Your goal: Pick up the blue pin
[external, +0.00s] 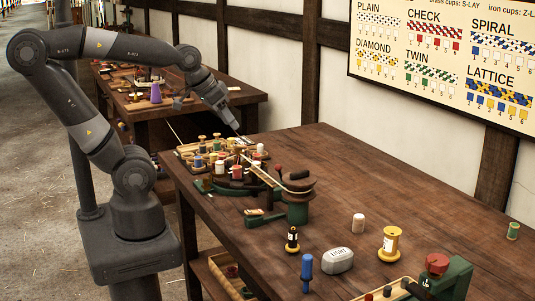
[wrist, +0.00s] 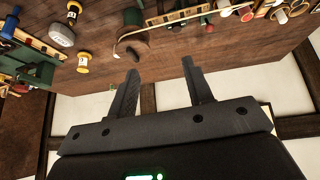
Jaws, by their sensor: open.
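The blue pin (external: 306,272) stands upright near the table's front edge, left of a grey lettered weight (external: 338,260). In the wrist view a blue shape at the upper left (wrist: 12,22) appears to be the same pin, near the weight (wrist: 62,33). My gripper (external: 239,132) is above the far part of the table, well away from the pin. In the wrist view its two fingers (wrist: 160,68) are spread, with nothing between them.
A tray of spools (external: 180,150) and a green stand with a round top (external: 297,212) lie between my gripper and the pin. A yellow spool (external: 390,243), a small black-and-yellow spool (external: 292,240) and a green machine (external: 450,280) are nearby.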

